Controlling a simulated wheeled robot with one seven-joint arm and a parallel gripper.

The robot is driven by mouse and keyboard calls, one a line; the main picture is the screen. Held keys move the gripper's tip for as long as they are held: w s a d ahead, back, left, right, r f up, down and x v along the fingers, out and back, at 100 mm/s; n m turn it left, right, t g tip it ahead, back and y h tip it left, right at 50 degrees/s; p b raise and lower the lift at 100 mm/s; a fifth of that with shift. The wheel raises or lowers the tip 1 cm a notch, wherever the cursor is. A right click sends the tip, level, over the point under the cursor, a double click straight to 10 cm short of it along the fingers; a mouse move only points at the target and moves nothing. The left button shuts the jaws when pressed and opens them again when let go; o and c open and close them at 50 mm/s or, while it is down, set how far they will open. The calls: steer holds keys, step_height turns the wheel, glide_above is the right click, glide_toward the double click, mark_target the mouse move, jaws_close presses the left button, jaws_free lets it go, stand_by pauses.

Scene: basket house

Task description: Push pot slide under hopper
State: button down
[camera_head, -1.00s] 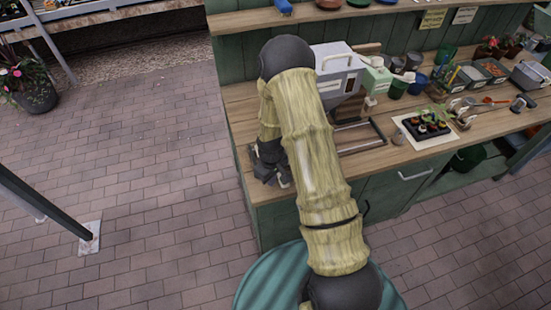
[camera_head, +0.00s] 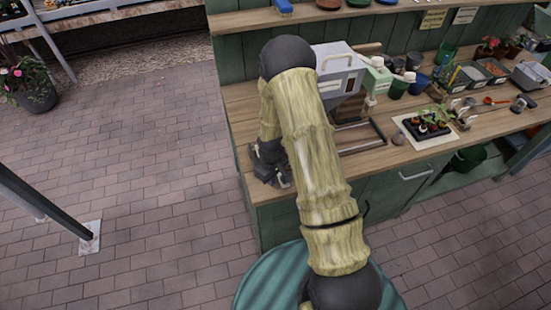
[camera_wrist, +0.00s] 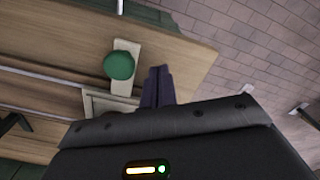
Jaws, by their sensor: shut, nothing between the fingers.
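The hopper machine (camera_head: 338,68) is a pale grey box near the back of the wooden bench, partly behind my arm. Metal rails (camera_head: 362,136) run along the bench in front of it. In the wrist view, a green round knob (camera_wrist: 119,65) sits on a cream strip (camera_wrist: 127,48) joined to a cream frame (camera_wrist: 97,103), which seems to be the pot slide. In the head view my arm hides this part. My gripper (camera_wrist: 158,72) is shut and empty, its dark fingers just right of the knob in the wrist view. I cannot tell if they touch the slide.
The wooden bench (camera_head: 236,98) ends left of my gripper (camera_head: 280,180), with open brick floor (camera_head: 140,150) beyond. A seedling tray (camera_head: 428,127) stands on the bench to the right, with cups, bins and tools behind it. A drawer handle (camera_head: 416,174) juts from the bench front.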

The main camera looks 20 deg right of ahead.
steer(key=shift+d+p, duration=0.35)
steer(key=shift+d, duration=8.65)
steer(key=r+p, duration=0.1)
steer(key=a+r+p, duration=0.1)
steer(key=r, duration=0.1)
steer(key=r+p, duration=0.1)
steer(key=r, duration=0.1)
steer(key=shift+a, duration=0.35)
steer(key=s+a+r+m+t+b, duration=0.1)
steer(key=s+a+r+m+b, duration=0.1)
steer(key=a+r, duration=0.4)
steer(key=s+a+r+m+b, duration=0.1)
steer(key=s+a+r, duration=0.15)
steer(key=r, duration=0.55)
steer(key=s+a+r+m+t+b, duration=0.1)
steer(key=s+a+r+m+b, duration=0.1)
steer(key=s+a+r, duration=0.4)
steer(key=s+a+m, duration=0.1)
steer(key=s+a, duration=0.1)
steer(key=s, duration=0.2)
steer(key=shift+r+t, duration=0.2)
steer(key=shift+t, duration=0.1)
steer(key=shift+w, duration=0.1)
